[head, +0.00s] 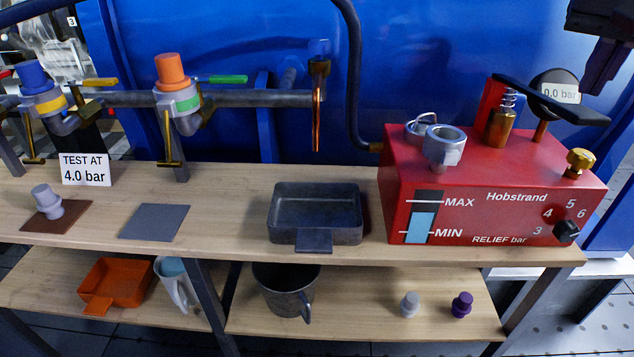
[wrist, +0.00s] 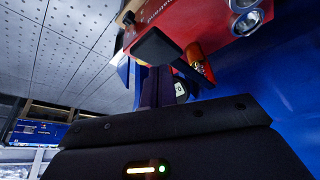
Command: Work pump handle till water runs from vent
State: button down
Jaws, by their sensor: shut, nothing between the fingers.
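The red pump box (head: 440,190) stands at the right end of the bench. Its black handle (head: 575,112) slopes down to the right across the top, beside a brass spring post (head: 500,125). The round gauge (head: 557,92) reads 0.0 bar. The blue level window (head: 421,226) stands between MIN and MAX. A copper vent pipe (head: 317,120) points down above a grey pan (head: 315,232); no stream shows from it. My gripper (head: 600,82) is shut and empty, above the handle's right end. In the wrist view the handle's black end (wrist: 156,47) is just past my fingertips (wrist: 156,72).
A brass knob (head: 579,160) and a black relief dial (head: 566,231) sit at the box's right side. A dark hose (head: 352,80) runs up from its left. Valves with blue (head: 31,73) and orange (head: 171,70) tops stand at left.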

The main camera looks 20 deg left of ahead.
notch_tip(320, 180, down, 8)
jog(key=b, duration=0.6)
notch_tip(320, 180, up, 7)
jog(key=p, duration=0.6)
jog(key=shift+r, duration=0.5)
jog(key=shift+r, duration=2.5)
